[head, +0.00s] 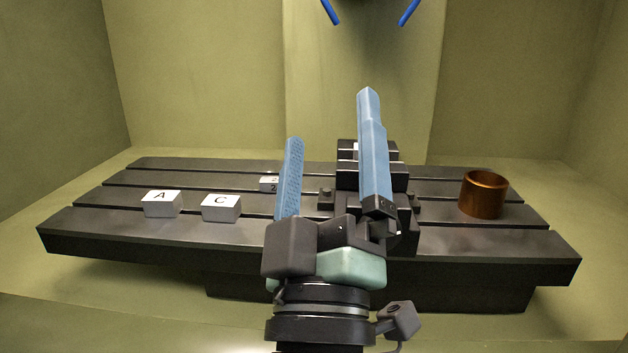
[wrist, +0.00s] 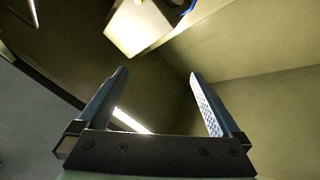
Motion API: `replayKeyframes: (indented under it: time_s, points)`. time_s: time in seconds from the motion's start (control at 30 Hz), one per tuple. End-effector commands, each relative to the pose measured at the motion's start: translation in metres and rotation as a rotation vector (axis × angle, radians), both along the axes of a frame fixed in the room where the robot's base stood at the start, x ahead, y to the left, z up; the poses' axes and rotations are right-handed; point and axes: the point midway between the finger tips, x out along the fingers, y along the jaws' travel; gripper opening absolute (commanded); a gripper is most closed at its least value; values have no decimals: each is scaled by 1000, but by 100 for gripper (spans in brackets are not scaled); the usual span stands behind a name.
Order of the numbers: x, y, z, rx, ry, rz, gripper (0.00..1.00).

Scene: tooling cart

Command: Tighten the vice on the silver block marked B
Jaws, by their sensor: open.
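My gripper (head: 331,116) is in front of the slotted table, its two blue fingers pointing up, spread apart with nothing between them. It also shows open and empty in the wrist view (wrist: 158,75). The dark vice (head: 400,185) stands on the table behind my right finger, which hides much of it. A small pale patch shows between its upper parts; I cannot tell whether it is a block. No letter B is readable. Silver blocks marked A (head: 161,204) and C (head: 220,208) sit on the left of the table.
Another silver block (head: 268,184) with an unclear mark is partly hidden behind my left finger. A copper-coloured cylinder (head: 484,194) stands at the right of the dark slotted table (head: 90,236). Yellowish walls enclose the back and sides. The table's far left is clear.

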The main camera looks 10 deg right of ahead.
Motion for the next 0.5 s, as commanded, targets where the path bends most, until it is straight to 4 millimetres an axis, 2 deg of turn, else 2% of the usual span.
replayKeyframes:
  time_s: [0.03,0.23,0.37,0.5]
  points:
    - [6,-12,8,-93,65,-97,100]
    - [14,-45,-20,-540,316,-443,100]
    - [10,-60,-42,-859,485,-613,100]
    - [-3,-69,-68,-1228,656,-738,100]
